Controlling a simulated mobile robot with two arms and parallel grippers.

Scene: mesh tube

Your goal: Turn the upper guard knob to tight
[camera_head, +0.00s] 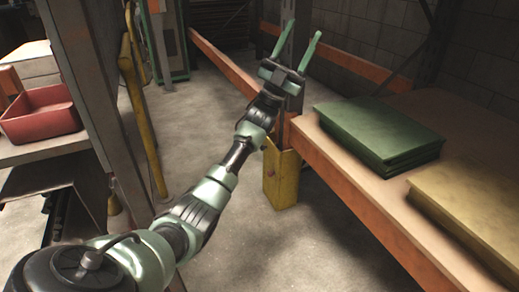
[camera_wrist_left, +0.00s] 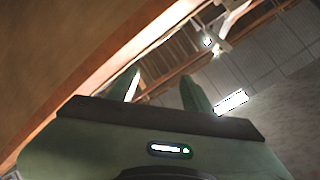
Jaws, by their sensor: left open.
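A yellow guard (camera_head: 282,176) stands at the foot of the rack upright, in the middle of the head view. My right gripper is in neither view.
An orange-edged shelf (camera_head: 375,211) on the right holds a stack of green sheets (camera_head: 380,135) and a yellowish stack (camera_head: 475,205). A red bin (camera_head: 40,115) sits on a shelf at left. A yellow post (camera_head: 140,100) stands near it. The grey floor between is clear.

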